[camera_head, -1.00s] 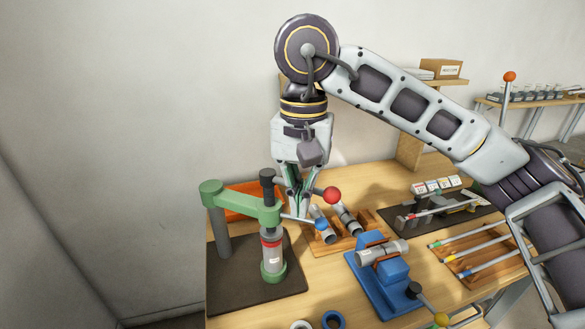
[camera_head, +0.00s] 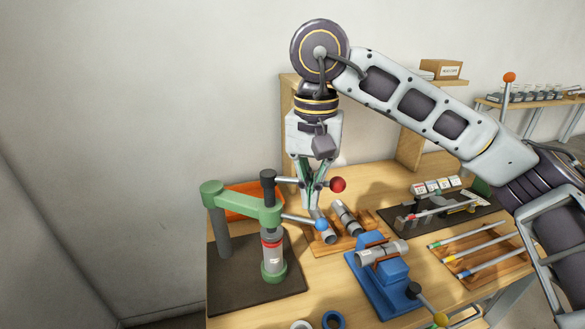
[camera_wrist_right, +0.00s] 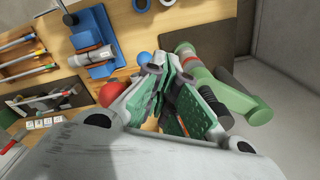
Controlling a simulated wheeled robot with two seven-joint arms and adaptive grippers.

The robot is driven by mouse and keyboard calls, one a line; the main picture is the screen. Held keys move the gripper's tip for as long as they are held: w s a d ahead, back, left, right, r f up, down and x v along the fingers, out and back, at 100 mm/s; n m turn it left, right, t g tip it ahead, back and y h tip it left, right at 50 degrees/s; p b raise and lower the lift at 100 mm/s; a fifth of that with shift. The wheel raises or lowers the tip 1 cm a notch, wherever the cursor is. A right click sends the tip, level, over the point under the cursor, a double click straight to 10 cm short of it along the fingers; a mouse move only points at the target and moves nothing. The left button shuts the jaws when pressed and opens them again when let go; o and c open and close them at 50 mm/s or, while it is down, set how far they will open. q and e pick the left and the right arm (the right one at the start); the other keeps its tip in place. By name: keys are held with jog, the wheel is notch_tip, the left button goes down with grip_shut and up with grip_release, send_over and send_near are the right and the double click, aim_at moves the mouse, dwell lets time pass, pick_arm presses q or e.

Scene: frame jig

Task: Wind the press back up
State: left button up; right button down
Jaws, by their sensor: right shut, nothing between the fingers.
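The green press (camera_head: 242,208) stands at the front left of the bench, with a black-topped ram over a grey and red cylinder (camera_head: 272,256). Its handle has a bar ending in a red ball (camera_head: 338,185) and another ending in a blue ball (camera_head: 321,224). My right gripper (camera_head: 311,207) is shut and empty, pointing down beside the handle bars, right of the press arm. In the right wrist view its green-padded fingers (camera_wrist_right: 178,100) are between the red ball (camera_wrist_right: 112,92) and the press arm (camera_wrist_right: 228,95). Whether they touch a bar is unclear. My left gripper is out of view.
A blue fixture (camera_head: 385,280) holding a grey cylinder stands right of the press. A wooden rack (camera_head: 352,240) with grey cylinders lies behind it, and a tray of rods (camera_head: 480,262) is further right. An orange bin (camera_head: 240,203) sits behind the press arm.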

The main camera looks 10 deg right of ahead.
jog(key=shift+w+d, duration=0.4)
jog(key=shift+d, duration=0.05)
jog(key=shift+w, duration=0.15)
jog(key=shift+w+d+p, duration=0.25)
jog(key=shift+w+d, duration=0.1)
jog(key=shift+w, duration=0.55)
jog(key=shift+w+d+p, duration=0.2)
jog(key=shift+w+d, duration=0.15)
jog(key=shift+w, duration=0.5)
jog(key=shift+s, duration=0.15)
jog(key=shift+s+a, duration=0.35)
jog(key=shift+s, duration=0.35)
jog(key=shift+s+a, duration=0.3)
jog(key=shift+s, duration=0.45)
jog(key=shift+s+a, duration=0.35)
jog(key=shift+s, duration=0.35)
